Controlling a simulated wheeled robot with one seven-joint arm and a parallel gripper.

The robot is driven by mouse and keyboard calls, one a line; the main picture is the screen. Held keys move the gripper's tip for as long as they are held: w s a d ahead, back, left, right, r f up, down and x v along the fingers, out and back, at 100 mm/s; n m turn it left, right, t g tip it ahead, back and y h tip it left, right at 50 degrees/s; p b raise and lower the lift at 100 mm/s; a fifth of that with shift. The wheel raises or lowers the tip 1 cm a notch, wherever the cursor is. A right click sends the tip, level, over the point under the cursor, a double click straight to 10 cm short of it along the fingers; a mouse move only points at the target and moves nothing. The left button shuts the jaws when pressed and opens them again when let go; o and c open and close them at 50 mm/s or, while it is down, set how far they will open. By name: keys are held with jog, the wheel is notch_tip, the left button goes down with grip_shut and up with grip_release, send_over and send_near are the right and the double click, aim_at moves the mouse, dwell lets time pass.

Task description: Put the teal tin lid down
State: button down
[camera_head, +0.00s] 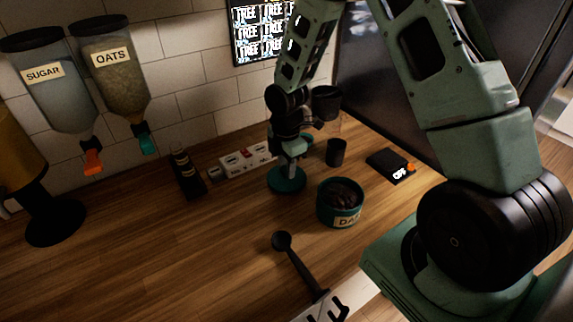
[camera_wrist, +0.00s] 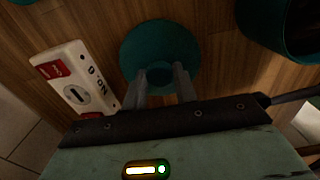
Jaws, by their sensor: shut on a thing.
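The teal tin lid (camera_head: 286,183) is a round disc with a knob. It lies flat at or just above the wooden counter; I cannot tell whether it touches. My gripper (camera_head: 290,160) points down over it and is shut on its knob. In the wrist view the two fingers (camera_wrist: 161,84) stand on either side of the knob, with the lid's disc (camera_wrist: 160,36) beyond them. The open teal tin (camera_head: 338,217), filled with dark contents and bearing a partly readable label, stands to the right of the lid. The tin's wall also shows in the wrist view (camera_wrist: 262,32).
A white switch panel (camera_head: 238,164) lies left of the lid, with a black holder (camera_head: 187,172) beyond it. A black scoop (camera_head: 293,262) lies in front.

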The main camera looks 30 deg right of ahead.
jog(key=c, duration=1.1)
grip_release()
jog(key=shift+f, duration=0.1)
notch_tip(320, 180, up, 12)
jog(key=b, duration=0.2)
jog(key=s+a+r+m, duration=0.35)
jog(key=s+a, duration=0.45)
jog(key=a, duration=0.4)
jog(key=s+a+m, duration=0.3)
jog(key=s, duration=0.6)
jog(key=s+a+r+m, duration=0.1)
jog(key=s+a+m, duration=0.2)
jog(key=s, duration=0.5)
jog(key=shift+s+a+r+m+y, duration=0.2)
jog(key=shift+s+a+m+y, duration=0.15)
jog(key=shift+a, duration=0.35)
